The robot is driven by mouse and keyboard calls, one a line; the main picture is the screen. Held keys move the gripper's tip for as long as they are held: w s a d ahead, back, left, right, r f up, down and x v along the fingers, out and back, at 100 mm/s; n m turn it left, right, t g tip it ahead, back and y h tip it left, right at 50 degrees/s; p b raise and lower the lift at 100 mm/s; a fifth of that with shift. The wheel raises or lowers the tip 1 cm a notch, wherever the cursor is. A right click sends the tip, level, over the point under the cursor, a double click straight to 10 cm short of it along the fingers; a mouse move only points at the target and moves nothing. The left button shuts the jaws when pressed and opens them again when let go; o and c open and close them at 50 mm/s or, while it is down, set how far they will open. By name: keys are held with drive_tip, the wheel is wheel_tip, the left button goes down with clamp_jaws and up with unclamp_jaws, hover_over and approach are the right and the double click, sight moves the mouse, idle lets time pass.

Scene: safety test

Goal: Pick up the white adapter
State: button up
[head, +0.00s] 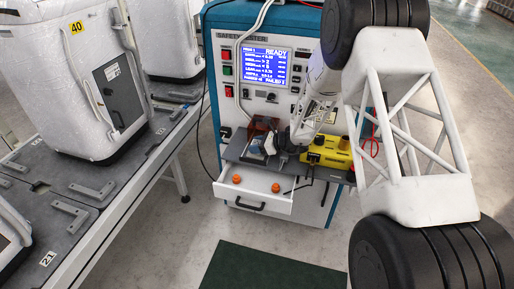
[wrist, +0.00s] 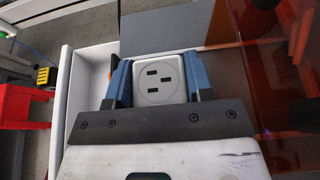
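The white adapter (wrist: 166,88) has a rounded square face with three dark slots, and it faces the camera in the wrist view. My gripper (wrist: 160,80) has a blue finger along its left side and another along its right side. Both fingers appear to press on it, with no clear gap. In the head view, my gripper (head: 262,146) is low over the grey shelf behind the open white drawer, with the white adapter (head: 270,146) partly hidden between the fingers. The underside of the adapter is hidden.
The open white drawer (head: 253,197) holds orange knobs (head: 236,179). A translucent orange cover (wrist: 285,50) stands close to the right in the wrist view. A yellow device (head: 328,152) sits on the shelf to the right. The tester panel (head: 262,65) rises behind.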

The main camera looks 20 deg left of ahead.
sight(256, 142)
drive_tip(key=c, duration=0.3)
drive_tip(key=shift+c, duration=0.2)
drive_tip(key=shift+r, duration=0.1)
drive_tip(key=shift+r, duration=0.8)
wheel_tip(256, 142, up, 2)
drive_tip(key=s+d, duration=0.4)
drive_tip(key=s, duration=0.3)
drive_tip(key=s+d+r, duration=0.1)
drive_tip(key=s+d, duration=0.2)
drive_tip(key=s, duration=0.4)
drive_tip(key=shift+d, duration=0.35)
drive_tip(key=shift+r, duration=0.1)
